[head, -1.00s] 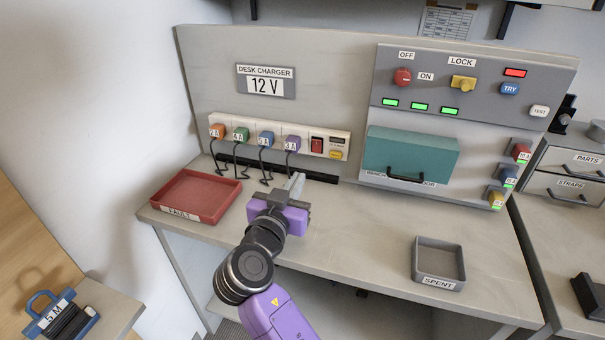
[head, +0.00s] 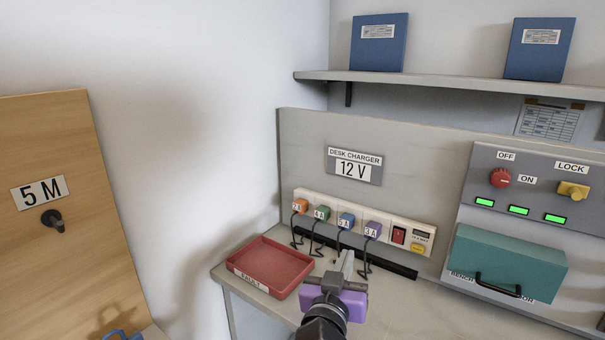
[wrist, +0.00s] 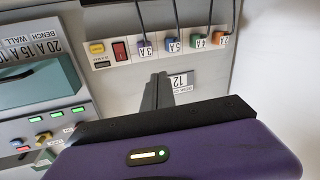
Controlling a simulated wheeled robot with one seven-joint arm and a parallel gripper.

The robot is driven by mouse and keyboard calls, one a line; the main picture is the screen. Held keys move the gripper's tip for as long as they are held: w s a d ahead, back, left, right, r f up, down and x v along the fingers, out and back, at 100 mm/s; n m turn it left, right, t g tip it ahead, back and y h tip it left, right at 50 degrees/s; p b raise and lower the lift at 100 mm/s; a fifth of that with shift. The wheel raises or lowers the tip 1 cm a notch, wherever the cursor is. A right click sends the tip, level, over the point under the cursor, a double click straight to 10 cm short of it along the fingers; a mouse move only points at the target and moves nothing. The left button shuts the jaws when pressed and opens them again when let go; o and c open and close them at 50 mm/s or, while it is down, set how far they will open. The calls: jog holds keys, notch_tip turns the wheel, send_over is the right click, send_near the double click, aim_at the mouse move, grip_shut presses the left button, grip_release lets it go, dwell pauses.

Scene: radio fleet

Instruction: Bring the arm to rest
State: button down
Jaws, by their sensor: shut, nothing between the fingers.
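My gripper (head: 344,268) is purple with grey fingers. In the head view it is low in the middle, over the bench and to the right of the red tray. Its fingers are shut and empty, pointing toward the charger panel. In the wrist view the closed dark fingers (wrist: 157,92) stand in front of the panel, covering part of the 12 V label (wrist: 181,84). The rest of my arm runs out of the head view at the bottom edge.
The red FAULT tray (head: 241,281) sits left of my gripper. Behind are the plug strip (head: 398,236) with several cabled plugs and a teal door (head: 508,262) with a black handle. A wooden 5 M board (head: 85,255) stands left. A shelf (head: 430,83) with blue binders is above.

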jog(key=s+a+f+n+t+y+p, duration=0.1)
jog(key=s+f+n+y, duration=0.25)
jog(key=s, duration=0.45)
jog(key=s+a+f+n+y+p, duration=0.1)
jog(key=s+f+n+y, duration=0.2)
jog(key=s+f+y, duration=0.3)
jog(key=s+d+r+m+g+h+p, duration=0.1)
jog(key=s+d, duration=0.3)
jog(key=s, duration=0.7)
jog(key=s+d+r+m+g+h+p, duration=0.1)
jog(key=s+d, duration=0.3)
jog(key=s, duration=0.8)
jog(key=s+d+r+m+g+h+p, duration=0.1)
jog(key=s+d+r+p, duration=0.1)
jog(key=s, duration=1)
jog(key=shift+d+m+p, duration=0.35)
jog(key=shift+d+p, duration=0.15)
jog(key=shift+d, duration=0.5)
